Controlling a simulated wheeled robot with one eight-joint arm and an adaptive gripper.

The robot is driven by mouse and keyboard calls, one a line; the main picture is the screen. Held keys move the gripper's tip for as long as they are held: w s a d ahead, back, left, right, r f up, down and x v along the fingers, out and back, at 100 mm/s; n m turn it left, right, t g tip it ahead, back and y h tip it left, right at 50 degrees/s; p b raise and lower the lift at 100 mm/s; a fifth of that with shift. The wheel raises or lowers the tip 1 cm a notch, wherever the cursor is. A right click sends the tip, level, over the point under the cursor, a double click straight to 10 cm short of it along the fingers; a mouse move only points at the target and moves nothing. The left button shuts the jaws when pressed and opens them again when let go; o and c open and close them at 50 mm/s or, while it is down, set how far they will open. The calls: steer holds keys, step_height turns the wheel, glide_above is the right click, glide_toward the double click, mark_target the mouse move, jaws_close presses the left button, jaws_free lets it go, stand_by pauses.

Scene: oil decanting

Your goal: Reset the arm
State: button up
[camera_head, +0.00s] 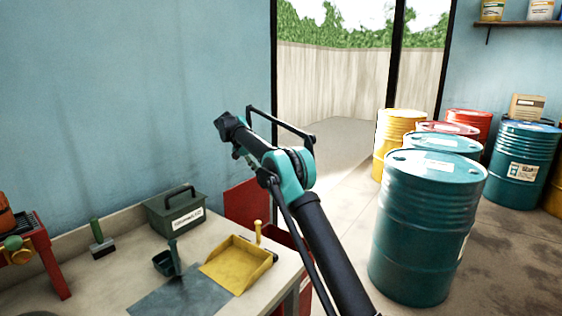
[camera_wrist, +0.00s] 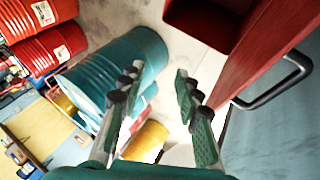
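My gripper (camera_wrist: 157,85) shows in the wrist view with its two fingers spread apart and nothing between them, so it is open and empty. In the head view my arm reaches up from the bottom, bent at the teal joint, with its far end raised in front of the blue wall. The gripper fingers are hard to make out there. The arm end is above and beyond the workbench (camera_head: 107,286), apart from everything on it.
The bench holds a green toolbox (camera_head: 175,210), a yellow dustpan (camera_head: 237,262), a dark green scoop (camera_head: 166,262) and a brush (camera_head: 102,247). A teal drum (camera_head: 425,225) stands right of my arm. A red bin (camera_wrist: 205,22) shows in the wrist view.

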steer(key=s+d+f+n+t+y, duration=0.1)
steer(key=s+d+f+n+y, duration=0.1)
steer(key=s+d, duration=0.75)
steer(key=s+d+f+n+y, duration=0.1)
steer(key=s+d+n+y, duration=0.1)
steer(key=s+d, duration=0.75)
steer(key=s+d+f+y, duration=0.1)
steer(key=s+f, duration=0.4)
steer(key=s, duration=0.5)
steer(key=s+d+f+n+t+y, duration=0.1)
steer(key=s+d+f, duration=0.3)
steer(key=s, duration=0.6)
steer(key=s+d+f+n+t, duration=0.1)
steer(key=s+d+f, duration=0.2)
steer(key=s+f, duration=0.3)
steer(key=s, duration=0.4)
steer(key=shift+f+y, duration=0.2)
steer(key=shift+y, duration=0.2)
